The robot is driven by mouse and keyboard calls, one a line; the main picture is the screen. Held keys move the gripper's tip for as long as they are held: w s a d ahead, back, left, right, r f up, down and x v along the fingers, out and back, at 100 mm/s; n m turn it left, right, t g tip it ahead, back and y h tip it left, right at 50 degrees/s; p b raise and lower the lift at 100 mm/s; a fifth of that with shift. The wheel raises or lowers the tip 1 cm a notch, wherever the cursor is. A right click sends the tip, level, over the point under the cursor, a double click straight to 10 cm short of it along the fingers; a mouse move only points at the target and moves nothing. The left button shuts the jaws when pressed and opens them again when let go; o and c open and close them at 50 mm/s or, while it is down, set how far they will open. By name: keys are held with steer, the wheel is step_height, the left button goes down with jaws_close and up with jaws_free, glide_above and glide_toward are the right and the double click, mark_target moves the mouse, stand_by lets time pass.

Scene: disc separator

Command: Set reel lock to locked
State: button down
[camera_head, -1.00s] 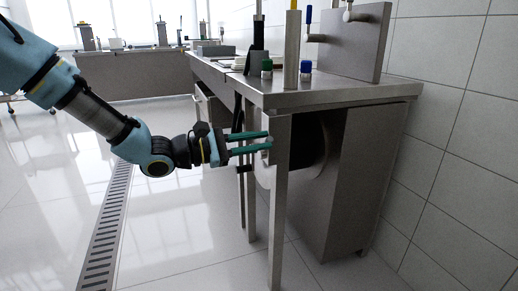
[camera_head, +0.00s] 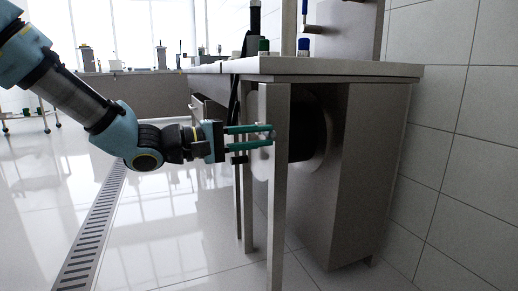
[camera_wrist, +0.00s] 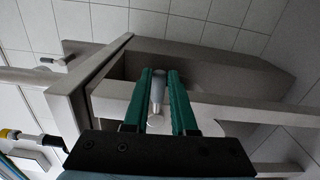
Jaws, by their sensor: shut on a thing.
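My gripper (camera_head: 270,133) has two long green fingers and reaches level under the near left end of the steel bench. In the wrist view the fingers (camera_wrist: 159,72) are closed on a short pale metal pin (camera_wrist: 157,92) with a rounded end, apparently the reel lock. In the head view the pin is mostly hidden by the fingers and the front bench leg. The dark reel (camera_head: 305,130) with a pale round flange (camera_head: 326,145) sits under the bench, just right of the fingertips. I cannot tell the lock's setting.
The bench leg (camera_head: 277,200) stands right at the fingertips. The bench top (camera_head: 330,68) is above my gripper. A steel cabinet side (camera_head: 365,170) fills the space to the right, before the tiled wall. The floor (camera_head: 175,225) on the left is open.

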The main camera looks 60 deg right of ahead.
steer(key=shift+f+m+b, duration=0.35)
steer(key=shift+m+b, duration=0.15)
steer(key=c, duration=0.7)
jaws_free()
steer(key=shift+a+r, duration=0.1)
steer(key=p+v, duration=0.3)
steer(key=v, duration=0.7)
steer(key=shift+w+a+p, duration=0.2)
steer(key=shift+a+p, duration=0.1)
steer(key=shift+p, duration=0.1)
